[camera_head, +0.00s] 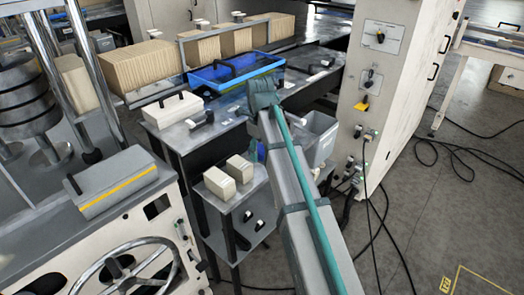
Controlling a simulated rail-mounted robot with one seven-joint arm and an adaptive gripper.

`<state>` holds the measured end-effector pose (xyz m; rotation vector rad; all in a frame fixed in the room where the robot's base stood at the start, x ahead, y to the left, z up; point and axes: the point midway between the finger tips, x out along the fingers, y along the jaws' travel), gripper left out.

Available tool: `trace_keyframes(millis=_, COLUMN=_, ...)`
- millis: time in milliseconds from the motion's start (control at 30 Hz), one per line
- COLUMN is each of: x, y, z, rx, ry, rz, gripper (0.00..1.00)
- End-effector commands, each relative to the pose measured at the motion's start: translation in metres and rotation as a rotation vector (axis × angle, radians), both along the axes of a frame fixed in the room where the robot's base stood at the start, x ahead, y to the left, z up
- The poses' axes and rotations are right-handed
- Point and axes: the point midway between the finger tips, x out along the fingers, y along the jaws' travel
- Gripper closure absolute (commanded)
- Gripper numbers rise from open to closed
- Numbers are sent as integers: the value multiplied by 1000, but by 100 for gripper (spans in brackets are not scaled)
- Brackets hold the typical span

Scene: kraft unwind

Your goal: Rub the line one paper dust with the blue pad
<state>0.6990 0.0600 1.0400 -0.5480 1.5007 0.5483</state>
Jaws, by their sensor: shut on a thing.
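My arm (300,200) reaches up from the lower right to a grey-green joint (262,93) above the bench. My gripper cannot be made out; the part of the arm beyond the joint is hidden behind the link. A small blue patch (260,152) shows just left of the link, too little to tell whether it is the blue pad. No paper dust can be made out on the surfaces in view.
A blue tray (195,84) sits on the dark bench, beside a white box (172,110). Two cream blocks (219,182) lie on a small grey stand. A tall white cabinet (385,80) stands right; a handwheel (125,270) and steel columns stand left. Cables trail across the floor.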

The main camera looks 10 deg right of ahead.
Motion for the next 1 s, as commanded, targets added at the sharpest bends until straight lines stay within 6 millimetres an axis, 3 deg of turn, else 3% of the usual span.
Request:
trace_keyframes(millis=200, x=0, y=0, z=1, rx=0, ry=0, rz=0, gripper=85)
trace_keyframes(millis=233, x=0, y=0, z=1, rx=0, ry=0, rz=0, gripper=50)
trace_keyframes(millis=400, x=0, y=0, z=0, rx=0, ry=0, rz=0, gripper=76)
trace_keyframes(millis=667, x=-1, y=-1, z=0, rx=0, ry=0, rz=84, gripper=76)
trace_keyframes(millis=1000, x=-9, y=-5, z=-6, rx=0, ry=0, rz=590, gripper=76)
